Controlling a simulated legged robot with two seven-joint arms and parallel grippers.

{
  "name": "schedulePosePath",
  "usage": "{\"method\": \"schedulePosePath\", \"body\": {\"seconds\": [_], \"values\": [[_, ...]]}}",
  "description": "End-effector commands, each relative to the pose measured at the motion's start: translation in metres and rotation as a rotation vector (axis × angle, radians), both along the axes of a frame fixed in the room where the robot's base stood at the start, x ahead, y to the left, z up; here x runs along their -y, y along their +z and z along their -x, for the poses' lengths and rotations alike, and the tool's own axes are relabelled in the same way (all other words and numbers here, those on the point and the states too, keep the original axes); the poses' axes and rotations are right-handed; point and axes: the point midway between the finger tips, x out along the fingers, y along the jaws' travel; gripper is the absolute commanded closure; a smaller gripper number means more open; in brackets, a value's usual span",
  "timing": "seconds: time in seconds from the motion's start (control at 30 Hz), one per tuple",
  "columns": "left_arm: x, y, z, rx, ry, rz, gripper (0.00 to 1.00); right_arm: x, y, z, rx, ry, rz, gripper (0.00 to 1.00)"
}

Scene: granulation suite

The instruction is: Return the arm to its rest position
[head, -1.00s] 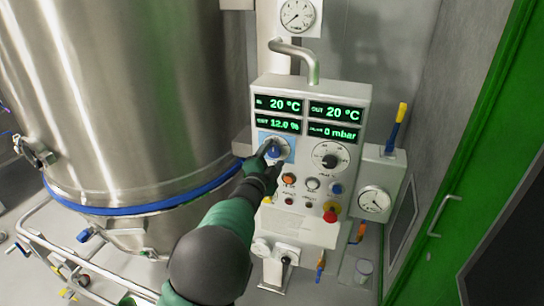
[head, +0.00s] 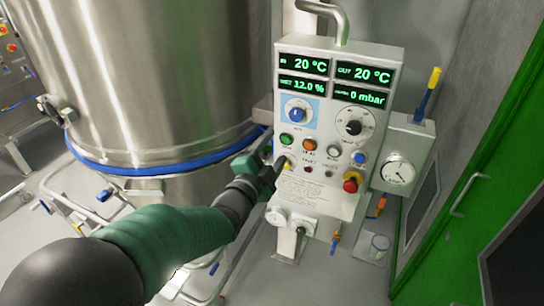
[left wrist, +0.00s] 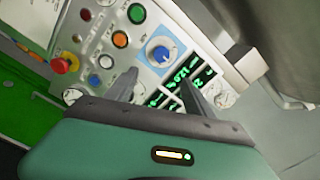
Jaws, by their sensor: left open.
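My left gripper (head: 279,167) is in front of the lower left of the white control panel (head: 318,187). It is open and I see nothing between its fingers. The blue knob (head: 297,109) on its light blue plate is uncovered above the gripper. In the left wrist view the two fingers point at the tilted panel, with the blue knob (left wrist: 160,52) just beyond them, apart from them. My green and black left arm reaches in from the lower left of the head view. My right gripper is not in view.
A large steel vessel (head: 150,70) with a blue band stands left of the panel. A red emergency button (head: 352,181) and a gauge box (head: 400,150) with a yellow-topped lever are on the right. A green door (head: 460,180) stands further right. Pipes run low at the left.

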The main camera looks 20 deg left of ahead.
Motion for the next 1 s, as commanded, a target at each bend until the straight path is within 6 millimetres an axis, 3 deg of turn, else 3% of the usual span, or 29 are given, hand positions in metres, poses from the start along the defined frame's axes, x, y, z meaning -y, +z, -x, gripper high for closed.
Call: {"method": "schedulePosePath", "body": {"seconds": [0.47,0.57,0.67,0.77,0.8,0.9,1.0], "values": [[0.0,0.0,0.007,-0.001,0.0,0.0,0.39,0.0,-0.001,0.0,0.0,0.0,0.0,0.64],[-0.001,-0.007,0.008,-0.029,0.007,0.021,0.39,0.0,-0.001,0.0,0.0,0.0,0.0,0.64],[-0.004,-0.046,0.017,-0.178,0.045,0.142,0.39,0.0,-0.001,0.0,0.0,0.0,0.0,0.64],[-0.004,-0.116,0.047,-0.449,0.145,0.365,0.39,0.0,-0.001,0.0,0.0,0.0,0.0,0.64],[-0.003,-0.146,0.067,-0.572,0.207,0.462,0.39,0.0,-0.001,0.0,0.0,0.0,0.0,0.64],[0.005,-0.206,0.128,-0.848,0.391,0.673,0.39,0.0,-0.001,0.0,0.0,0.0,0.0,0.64],[0.014,-0.241,0.186,-1.053,0.575,0.813,0.39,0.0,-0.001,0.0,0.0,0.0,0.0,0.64]]}}
